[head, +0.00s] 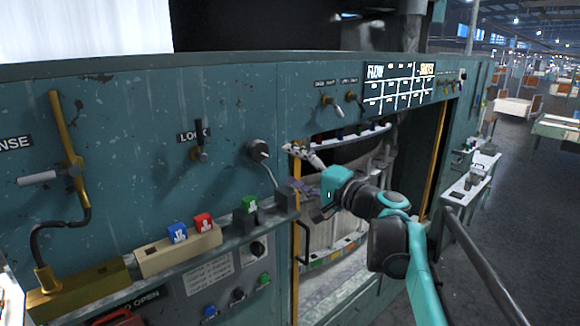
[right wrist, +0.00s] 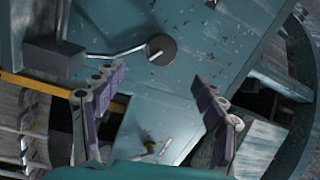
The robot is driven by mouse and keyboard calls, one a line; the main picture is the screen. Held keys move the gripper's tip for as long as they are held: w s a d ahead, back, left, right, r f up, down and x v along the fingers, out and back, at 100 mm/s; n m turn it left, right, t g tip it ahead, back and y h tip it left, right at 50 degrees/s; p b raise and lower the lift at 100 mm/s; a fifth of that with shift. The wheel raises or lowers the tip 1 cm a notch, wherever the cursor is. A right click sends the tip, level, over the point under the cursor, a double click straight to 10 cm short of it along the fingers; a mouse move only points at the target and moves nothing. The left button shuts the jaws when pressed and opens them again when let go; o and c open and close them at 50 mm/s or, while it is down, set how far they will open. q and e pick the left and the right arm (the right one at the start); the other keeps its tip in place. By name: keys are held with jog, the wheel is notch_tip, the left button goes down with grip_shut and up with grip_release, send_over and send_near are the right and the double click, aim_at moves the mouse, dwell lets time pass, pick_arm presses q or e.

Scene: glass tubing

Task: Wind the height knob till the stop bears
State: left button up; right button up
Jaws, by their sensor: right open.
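A dark round knob (head: 258,150) sits on the teal panel, with a thin bent rod running down to the right from it. No readable label marks it as the height knob. In the right wrist view the same dark disc (right wrist: 161,47) shows with its rod reaching left toward a dark block (right wrist: 55,52); I cannot tell whether this block is the stop. My right gripper (head: 304,188) is to the right of and below the knob. Its fingers stand wide apart and empty in the wrist view (right wrist: 160,100), with the knob beyond them. My left gripper is out of view.
A LOCK lever (head: 200,152) and a brass bracket with a white handle (head: 37,178) are on the panel to the left. A ledge below carries blue (head: 178,232), red (head: 203,222) and green (head: 250,204) tags. An opening with a brass-edged frame lies behind my right arm.

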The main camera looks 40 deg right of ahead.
aim_at(261, 152)
jog(key=w+a+n+h+p, duration=0.1)
jog(key=n, duration=0.2)
jog(key=w+r+n+h+p, duration=0.1)
jog(key=w+n+p, duration=0.1)
jog(key=w+a+n+h+p, duration=0.1)
jog(key=n, duration=0.2)
jog(key=shift+w+a+r+n+g+h+p, duration=0.25)
jog(key=shift+w+a+n+g+h+p, duration=0.05)
jog(key=shift+w, duration=0.1)
jog(key=w+p, duration=0.1)
jog(key=w, duration=0.6)
jog(key=shift+w+d+f, duration=0.1)
jog(key=shift+w+d, duration=0.05)
jog(key=shift+w, duration=0.15)
jog(key=c, duration=1.2)
